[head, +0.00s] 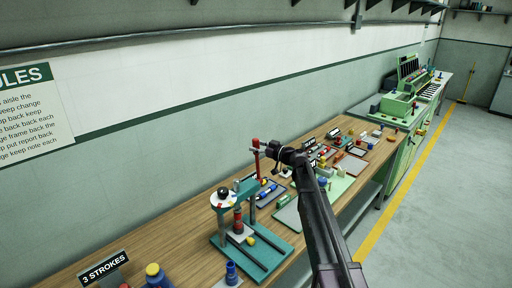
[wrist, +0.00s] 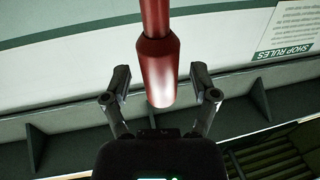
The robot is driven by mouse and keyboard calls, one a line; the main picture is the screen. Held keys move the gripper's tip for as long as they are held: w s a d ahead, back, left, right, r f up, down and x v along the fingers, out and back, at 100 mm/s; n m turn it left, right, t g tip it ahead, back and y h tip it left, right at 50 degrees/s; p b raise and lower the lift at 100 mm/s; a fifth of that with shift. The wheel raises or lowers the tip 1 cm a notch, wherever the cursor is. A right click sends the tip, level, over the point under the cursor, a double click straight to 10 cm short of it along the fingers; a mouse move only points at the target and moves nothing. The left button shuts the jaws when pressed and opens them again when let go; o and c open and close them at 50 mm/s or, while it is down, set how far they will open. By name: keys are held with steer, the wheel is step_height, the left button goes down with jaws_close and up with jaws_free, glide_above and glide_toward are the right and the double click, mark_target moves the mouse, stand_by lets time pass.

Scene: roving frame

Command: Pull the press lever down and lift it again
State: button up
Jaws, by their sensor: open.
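The teal press (head: 246,188) stands on the wooden bench, on a teal base. Its lever (head: 256,150) has a red handle and points up above the press frame. My gripper (head: 266,149) is beside the upper part of the handle, coming in from the right. In the wrist view my gripper (wrist: 160,78) is open, with a finger on each side of the red handle (wrist: 158,70). Gaps show between the handle and both fingers. The handle's end lies between the fingers. The lever's pivot is not clearly visible.
A "3 STROKES" sign (head: 104,268) stands at the bench's near left. A blue bottle-like piece (head: 232,273) is in front of the press. Trays and small parts crowd the bench to the right, beneath my arm. The wall runs behind the bench; open floor (head: 440,200) lies right.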

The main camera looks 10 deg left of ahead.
steer(key=shift+w+a, duration=0.1)
steer(key=shift+a, duration=0.15)
steer(key=shift+c, duration=0.2)
jaws_close()
steer(key=shift+d, duration=0.1)
